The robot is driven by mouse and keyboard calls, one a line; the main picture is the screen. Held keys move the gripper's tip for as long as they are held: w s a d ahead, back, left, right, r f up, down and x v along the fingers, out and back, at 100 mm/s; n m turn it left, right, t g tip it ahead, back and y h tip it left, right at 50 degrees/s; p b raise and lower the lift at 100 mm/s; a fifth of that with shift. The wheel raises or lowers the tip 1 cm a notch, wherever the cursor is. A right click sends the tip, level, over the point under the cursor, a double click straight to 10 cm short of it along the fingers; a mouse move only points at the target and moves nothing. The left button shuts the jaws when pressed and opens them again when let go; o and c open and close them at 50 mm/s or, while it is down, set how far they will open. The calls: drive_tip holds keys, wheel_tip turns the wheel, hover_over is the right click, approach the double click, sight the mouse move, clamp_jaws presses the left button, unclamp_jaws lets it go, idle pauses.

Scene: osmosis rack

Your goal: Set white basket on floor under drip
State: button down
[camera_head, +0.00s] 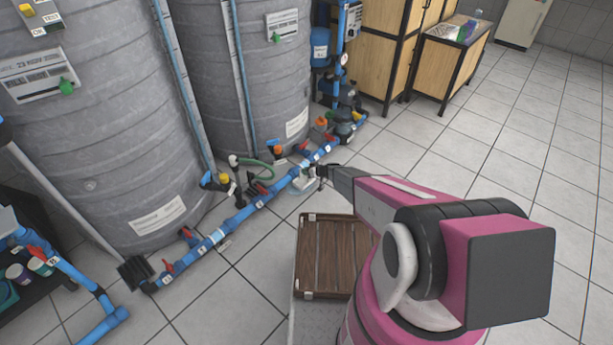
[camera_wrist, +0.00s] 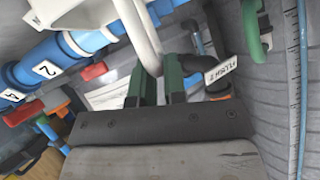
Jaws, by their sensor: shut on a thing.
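My gripper (camera_head: 322,176) reaches low to the blue pipe run in front of the grey tanks. In the wrist view its green fingers (camera_wrist: 155,84) are shut on a white curved bar, part of the white basket (camera_wrist: 141,38). In the head view the white basket (camera_head: 304,183) shows as a small pale shape at the gripper tip, close beside the pipe. Most of it is hidden or too small to make out, and I cannot tell whether it touches the floor. I cannot make out a drip.
The blue pipe (camera_head: 250,210) with red-handled valves runs along the tank (camera_head: 100,120) bases. A brown slatted wooden top (camera_head: 331,256) lies near my arm. Wooden cabinets (camera_head: 366,55) stand at the back. The tiled floor (camera_head: 480,150) at right is clear.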

sight(300, 175)
wheel_tip(300, 175, down, 3)
drive_tip(key=shift+f, duration=0.1)
drive_tip(key=c, duration=1.2)
unclamp_jaws()
drive_tip(key=shift+o, duration=0.2)
